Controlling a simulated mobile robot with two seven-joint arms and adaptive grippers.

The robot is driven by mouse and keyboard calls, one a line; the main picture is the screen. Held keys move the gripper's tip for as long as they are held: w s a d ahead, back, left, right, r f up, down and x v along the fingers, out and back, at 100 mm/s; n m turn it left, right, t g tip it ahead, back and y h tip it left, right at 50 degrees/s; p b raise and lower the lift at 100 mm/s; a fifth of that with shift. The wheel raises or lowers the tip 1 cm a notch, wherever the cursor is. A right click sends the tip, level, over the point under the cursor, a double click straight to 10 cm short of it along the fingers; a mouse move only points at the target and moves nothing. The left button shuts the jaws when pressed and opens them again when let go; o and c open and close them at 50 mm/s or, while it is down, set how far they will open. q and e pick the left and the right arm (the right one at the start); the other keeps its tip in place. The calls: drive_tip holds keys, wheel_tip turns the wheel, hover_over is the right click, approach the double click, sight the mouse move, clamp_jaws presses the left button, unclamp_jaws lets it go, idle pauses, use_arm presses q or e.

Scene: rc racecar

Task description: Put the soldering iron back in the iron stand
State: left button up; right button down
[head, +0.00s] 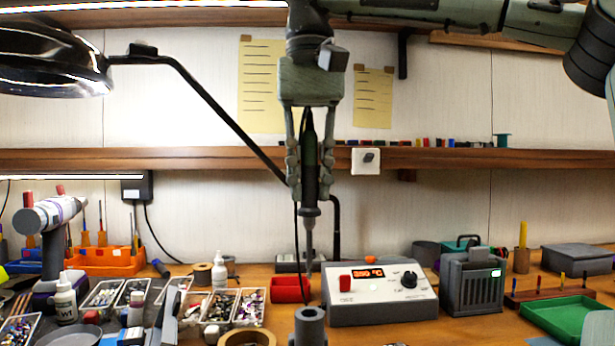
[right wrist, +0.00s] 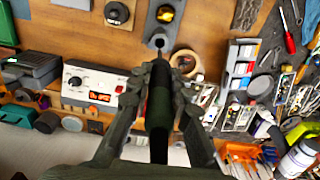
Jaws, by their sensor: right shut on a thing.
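The soldering iron (head: 310,190) has a dark green and black handle and hangs nearly upright, tip down. My right gripper (head: 308,175) is shut on its handle, one finger on each side. The iron stand (head: 310,328), a grey upright tube, is at the bottom edge of the head view, below the iron and roughly in line with it. The tip looks above the tube, apart from it in the head view. In the right wrist view the iron (right wrist: 158,105) points at the stand's round opening (right wrist: 158,41); the exact gap is unclear. My left gripper is not in view.
A white soldering station (head: 382,310) stands right of the stand, with a grey boxy unit (head: 472,285) beyond. A red box (head: 290,290) sits behind the stand. A tape roll (head: 247,338) and parts trays (head: 238,308) lie left. A lamp arm (head: 225,110) crosses at left.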

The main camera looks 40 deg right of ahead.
sight(310, 277)
drive_tip(key=shift+s+a+f, duration=0.1)
drive_tip(key=shift+f, duration=2.1)
drive_tip(key=shift+f, duration=0.15)
drive_tip(key=shift+f+b, duration=2.15)
drive_tip(key=shift+f, duration=2.15)
drive_tip(key=c, duration=1.3)
unclamp_jaws()
